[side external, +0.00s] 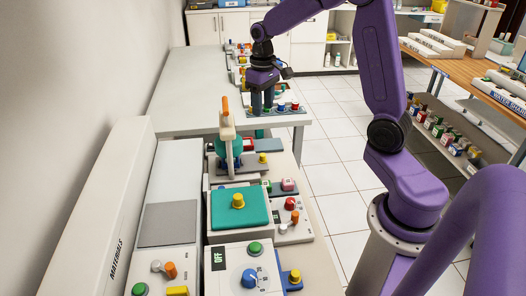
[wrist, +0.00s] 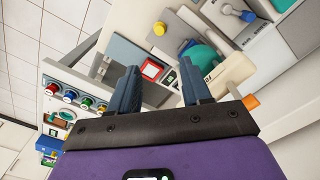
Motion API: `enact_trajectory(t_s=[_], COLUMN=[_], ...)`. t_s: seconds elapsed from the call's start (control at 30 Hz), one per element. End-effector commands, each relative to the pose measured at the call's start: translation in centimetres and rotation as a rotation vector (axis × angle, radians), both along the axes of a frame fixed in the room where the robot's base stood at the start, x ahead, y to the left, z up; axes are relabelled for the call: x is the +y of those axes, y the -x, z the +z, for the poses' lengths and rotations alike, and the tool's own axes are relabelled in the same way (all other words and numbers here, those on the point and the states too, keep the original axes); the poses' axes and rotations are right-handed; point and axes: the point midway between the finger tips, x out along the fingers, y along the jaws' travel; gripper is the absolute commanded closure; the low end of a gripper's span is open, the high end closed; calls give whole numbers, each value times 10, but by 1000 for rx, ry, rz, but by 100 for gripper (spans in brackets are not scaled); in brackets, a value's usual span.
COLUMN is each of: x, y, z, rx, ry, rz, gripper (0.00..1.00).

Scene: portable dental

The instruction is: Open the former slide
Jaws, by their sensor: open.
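I cannot single out the former slide for certain. A unit with a teal dome (side external: 230,150) and a beige upright arm (side external: 227,132) with an orange tip stands mid-bench in the side view. The dome (wrist: 203,56) and beige arm (wrist: 228,76) are right of my fingers in the wrist view. A flat grey plate (wrist: 122,52) lies beyond the left finger, beside a red-framed switch (wrist: 151,70). My gripper (side external: 262,104) is open and empty, above the bench beyond the dome unit. In the wrist view its fingers (wrist: 158,70) are spread apart, with the switch between them.
A panel with colored knobs (side external: 283,108) lies below my gripper; it also shows at left in the wrist view (wrist: 73,97). A teal-topped box with a yellow knob (side external: 238,202) and a control unit (side external: 245,270) stand nearer. Tiled floor (side external: 335,160) is clear right of the bench.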

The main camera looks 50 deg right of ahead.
Motion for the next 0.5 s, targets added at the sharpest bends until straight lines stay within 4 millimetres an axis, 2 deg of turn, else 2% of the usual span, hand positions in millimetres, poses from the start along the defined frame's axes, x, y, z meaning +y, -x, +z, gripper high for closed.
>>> enact_trajectory(t_s=[0.17,0.5], x=[-2,-1], y=[0,1], z=[-14,-75], rx=[4,6], ry=[0,0], rz=[-4,-4], gripper=[52,52])
